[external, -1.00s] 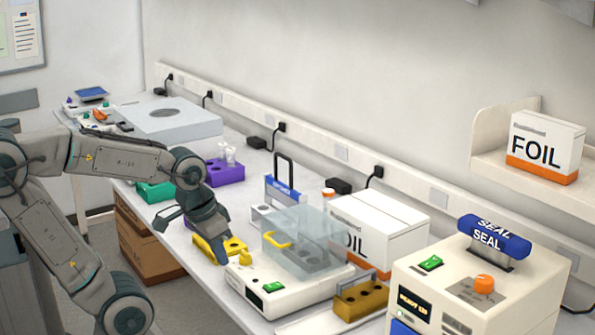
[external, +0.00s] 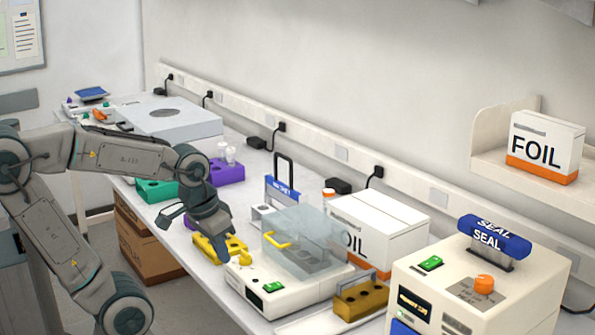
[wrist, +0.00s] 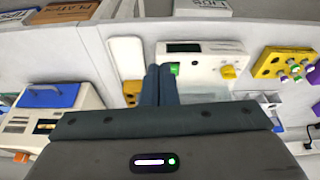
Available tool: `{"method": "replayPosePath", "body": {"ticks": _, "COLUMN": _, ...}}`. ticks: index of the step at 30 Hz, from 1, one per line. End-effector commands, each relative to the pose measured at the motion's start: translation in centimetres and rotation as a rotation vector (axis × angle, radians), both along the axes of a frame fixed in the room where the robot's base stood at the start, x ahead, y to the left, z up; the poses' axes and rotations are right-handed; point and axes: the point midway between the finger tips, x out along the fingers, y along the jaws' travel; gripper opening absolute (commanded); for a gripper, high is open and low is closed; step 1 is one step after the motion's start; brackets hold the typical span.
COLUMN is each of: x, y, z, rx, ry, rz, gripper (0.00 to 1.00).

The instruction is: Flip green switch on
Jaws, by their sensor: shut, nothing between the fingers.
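A white device with a clear lid (external: 310,235) stands on the bench. A green switch (external: 272,287) sits on its front panel beside a small dark display. My gripper (external: 226,232) is shut and empty, above and to the left of this switch, over the yellow rack. In the wrist view my shut fingers (wrist: 160,72) point toward the device's panel, and the green switch (wrist: 175,68) shows just right of the fingertips, partly hidden. Contact cannot be told. Another green switch (external: 431,263) is on top of the white sealer (external: 540,280) at right.
A yellow rack (external: 208,246) lies left of the device. A brown-yellow block (external: 362,300) stands to its right, and a FOIL box (external: 395,222) behind. The device's yellow-handled lid and yellow knob (wrist: 228,72) are close by. Purple (external: 228,173) and teal (external: 155,190) racks are farther back.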

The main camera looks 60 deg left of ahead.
Motion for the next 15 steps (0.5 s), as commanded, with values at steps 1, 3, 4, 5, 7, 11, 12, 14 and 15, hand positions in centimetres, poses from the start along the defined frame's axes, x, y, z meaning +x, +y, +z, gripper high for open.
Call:
{"method": "replayPosePath", "body": {"ticks": 1, "x": 0.5, "y": 0.1, "z": 0.1, "rx": -0.012, "ry": 0.015, "rz": 0.040, "gripper": 0.00}}
{"method": "replayPosePath", "body": {"ticks": 3, "x": 1.3, "y": 0.2, "z": 0.5, "rx": -0.036, "ry": 0.039, "rz": 0.123, "gripper": 0.00}}
{"method": "replayPosePath", "body": {"ticks": 4, "x": 1.8, "y": 0.2, "z": 0.7, "rx": -0.046, "ry": 0.051, "rz": 0.166, "gripper": 0.00}}
{"method": "replayPosePath", "body": {"ticks": 5, "x": 2.2, "y": 0.3, "z": 0.8, "rx": -0.057, "ry": 0.064, "rz": 0.210, "gripper": 0.00}}
{"method": "replayPosePath", "body": {"ticks": 7, "x": 3.3, "y": 0.5, "z": 1.2, "rx": -0.083, "ry": 0.097, "rz": 0.326, "gripper": 0.00}}
{"method": "replayPosePath", "body": {"ticks": 11, "x": 5.5, "y": 0.9, "z": 1.8, "rx": -0.120, "ry": 0.154, "rz": 0.541, "gripper": 0.00}}
{"method": "replayPosePath", "body": {"ticks": 12, "x": 6.2, "y": 1.0, "z": 2.0, "rx": -0.128, "ry": 0.171, "rz": 0.608, "gripper": 0.00}}
{"method": "replayPosePath", "body": {"ticks": 14, "x": 7.2, "y": 1.2, "z": 2.1, "rx": -0.139, "ry": 0.195, "rz": 0.709, "gripper": 0.00}}
{"method": "replayPosePath", "body": {"ticks": 15, "x": 7.8, "y": 1.4, "z": 2.2, "rx": -0.144, "ry": 0.212, "rz": 0.778, "gripper": 0.00}}
